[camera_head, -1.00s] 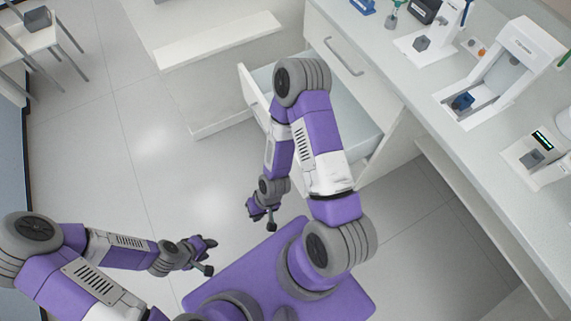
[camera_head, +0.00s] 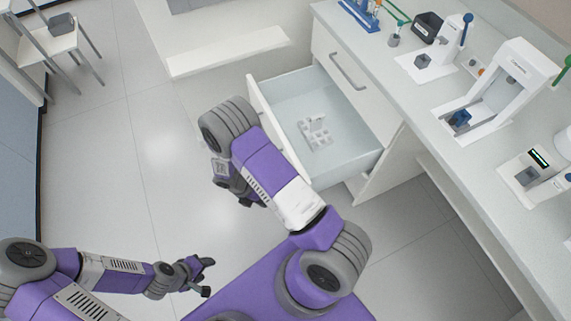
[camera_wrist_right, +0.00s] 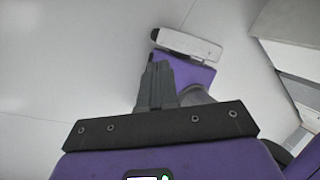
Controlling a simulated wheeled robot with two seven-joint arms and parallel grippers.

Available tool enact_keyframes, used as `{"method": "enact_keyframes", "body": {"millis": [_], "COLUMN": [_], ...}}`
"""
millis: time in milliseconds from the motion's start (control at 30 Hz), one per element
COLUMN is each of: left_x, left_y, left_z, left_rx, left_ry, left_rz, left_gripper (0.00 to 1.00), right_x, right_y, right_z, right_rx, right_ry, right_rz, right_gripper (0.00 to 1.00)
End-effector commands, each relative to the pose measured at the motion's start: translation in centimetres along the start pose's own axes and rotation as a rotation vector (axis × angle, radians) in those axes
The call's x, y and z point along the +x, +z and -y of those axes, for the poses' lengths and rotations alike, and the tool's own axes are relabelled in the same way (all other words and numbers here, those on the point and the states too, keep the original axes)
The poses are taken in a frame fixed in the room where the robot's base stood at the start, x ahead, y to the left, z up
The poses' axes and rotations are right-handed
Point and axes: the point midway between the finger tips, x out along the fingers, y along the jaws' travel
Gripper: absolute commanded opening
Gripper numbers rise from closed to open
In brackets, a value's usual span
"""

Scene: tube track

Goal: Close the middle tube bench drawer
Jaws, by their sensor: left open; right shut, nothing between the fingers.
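The drawer (camera_head: 350,167) of the white bench stands pulled out under the worktop, with a small white rack-like object (camera_head: 315,133) lying inside it. A drawer front with a grey handle (camera_head: 347,71) sits closed just above it. My right gripper (camera_head: 246,200) hangs in front of the open drawer, apart from it and partly hidden by my right arm. In the right wrist view its fingers (camera_wrist_right: 155,85) are together with nothing between them. My left gripper (camera_head: 207,277) is at the lower left over the floor, open and empty, far from the drawer.
The worktop (camera_head: 415,100) holds several lab devices, including a white frame-shaped machine (camera_head: 505,85) and a blue rack (camera_head: 360,13). A white step-like ledge (camera_head: 225,52) lies left of the drawer. A stool (camera_head: 50,45) stands far left. The floor (camera_head: 130,150) between is clear.

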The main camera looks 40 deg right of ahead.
Motion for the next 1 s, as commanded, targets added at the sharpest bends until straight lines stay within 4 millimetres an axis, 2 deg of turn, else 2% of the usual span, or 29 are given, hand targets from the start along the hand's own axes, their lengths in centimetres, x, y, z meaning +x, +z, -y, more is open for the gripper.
{"method": "enact_keyframes", "body": {"millis": [33,100,200,300,400,567,900,1000], "left_x": [-0.1,-0.2,-0.3,-0.3,-0.3,0.2,2.1,2.5], "left_y": [0.0,0.0,0.0,0.0,0.0,0.0,-0.1,-0.1], "left_z": [-0.1,-0.1,-0.1,-0.1,-0.1,0.1,0.8,0.9], "left_rx": [0.0,0.0,0.0,0.0,0.0,0.0,0.0,0.0], "left_ry": [0.0,0.0,0.0,0.0,0.0,0.0,0.0,0.0], "left_rz": [0.0,0.0,0.0,0.0,0.0,0.0,0.0,0.0], "left_gripper": [0.53,0.53,0.53,0.53,0.53,0.53,0.53,0.53], "right_x": [-1.3,-3.0,-5.3,-7.0,-7.6,-6.2,0.3,1.4], "right_y": [1.9,4.2,6.7,8.2,8.9,9.8,12.9,14.0], "right_z": [-0.5,-0.9,-1.3,-1.6,-1.6,-1.4,-0.2,0.4], "right_rx": [-0.15,-0.331,-0.515,-0.623,-0.671,-0.682,-0.68,-0.677], "right_ry": [-0.041,-0.114,-0.213,-0.286,-0.323,-0.333,-0.332,-0.33], "right_rz": [0.092,0.196,0.305,0.368,0.395,0.397,0.394,0.395], "right_gripper": [0.0,0.0,0.0,0.0,0.0,0.0,0.0,0.0]}}
